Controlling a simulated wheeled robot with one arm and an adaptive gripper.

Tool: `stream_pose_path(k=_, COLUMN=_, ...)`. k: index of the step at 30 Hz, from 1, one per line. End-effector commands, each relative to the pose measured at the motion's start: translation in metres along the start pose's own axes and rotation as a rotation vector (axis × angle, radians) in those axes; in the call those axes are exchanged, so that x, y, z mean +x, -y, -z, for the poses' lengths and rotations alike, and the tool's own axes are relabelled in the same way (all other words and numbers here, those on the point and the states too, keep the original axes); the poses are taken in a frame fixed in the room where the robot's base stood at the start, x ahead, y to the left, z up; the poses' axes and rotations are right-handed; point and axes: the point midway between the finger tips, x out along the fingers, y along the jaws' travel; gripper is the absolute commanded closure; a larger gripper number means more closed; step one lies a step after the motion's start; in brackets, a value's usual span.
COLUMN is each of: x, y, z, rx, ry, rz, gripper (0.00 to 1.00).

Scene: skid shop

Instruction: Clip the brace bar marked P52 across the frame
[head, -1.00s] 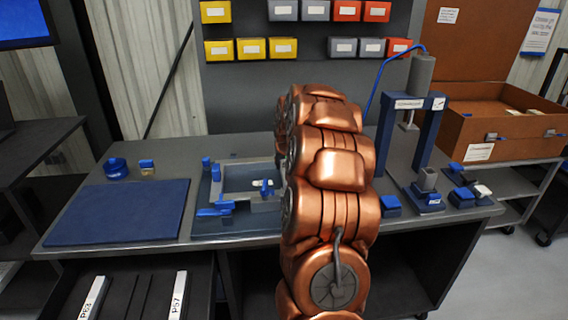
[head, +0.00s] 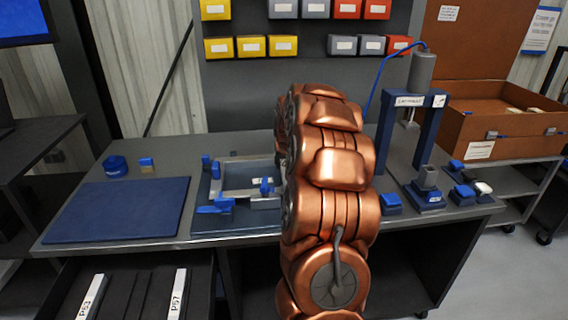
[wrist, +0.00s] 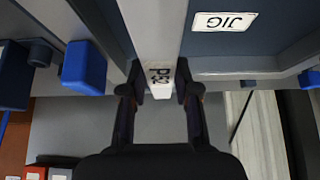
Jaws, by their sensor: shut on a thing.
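In the wrist view my gripper (wrist: 157,88) is shut on the end of a pale bar (wrist: 155,30) marked P52. The bar runs away from the fingers, over the jig with its JIG label (wrist: 224,21) and past a grey frame rail (wrist: 235,67). I cannot tell whether the bar touches the frame. A blue clip (wrist: 84,68) stands to the left of the bar, apart from it. In the head view the grey frame (head: 240,170) lies on the jig plate (head: 205,224), with blue clips (head: 215,205) around it. My arm hides the gripper and the bar there.
A blue mat (head: 118,208) lies on the left of the bench (head: 120,242). An open drawer (head: 135,300) below holds bars marked P53 and P57. A press (head: 435,130) and small blue blocks (head: 392,204) stand on the right, beside an open brown case (head: 510,130).

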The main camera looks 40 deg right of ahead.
Motion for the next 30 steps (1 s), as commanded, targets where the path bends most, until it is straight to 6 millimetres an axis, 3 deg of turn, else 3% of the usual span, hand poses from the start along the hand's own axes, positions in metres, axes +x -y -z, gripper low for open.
stream_pose_path(k=13, x=0.0010, y=0.0000, z=-0.0005, rx=0.000, ry=-0.001, rz=0.000, gripper=1.00)
stream_pose_path(k=14, x=0.0010, y=0.0000, z=-0.0005, rx=0.000, ry=-0.001, rz=0.000, gripper=0.68)
stream_pose_path(k=15, x=0.0010, y=0.0000, z=-0.0005, rx=0.000, ry=-0.001, rz=0.000, gripper=0.64)
stream_pose_path(k=22, x=0.0010, y=0.0000, z=-0.0006, rx=0.000, ry=-0.001, rz=0.000, gripper=0.40)
stream_pose_path(k=28, x=0.0012, y=0.0000, z=-0.0007, rx=0.000, ry=0.000, rz=0.000, gripper=0.40)
stream_pose_path(k=30, x=0.0013, y=0.0000, z=-0.0008, rx=0.000, ry=0.000, rz=0.000, gripper=0.35)
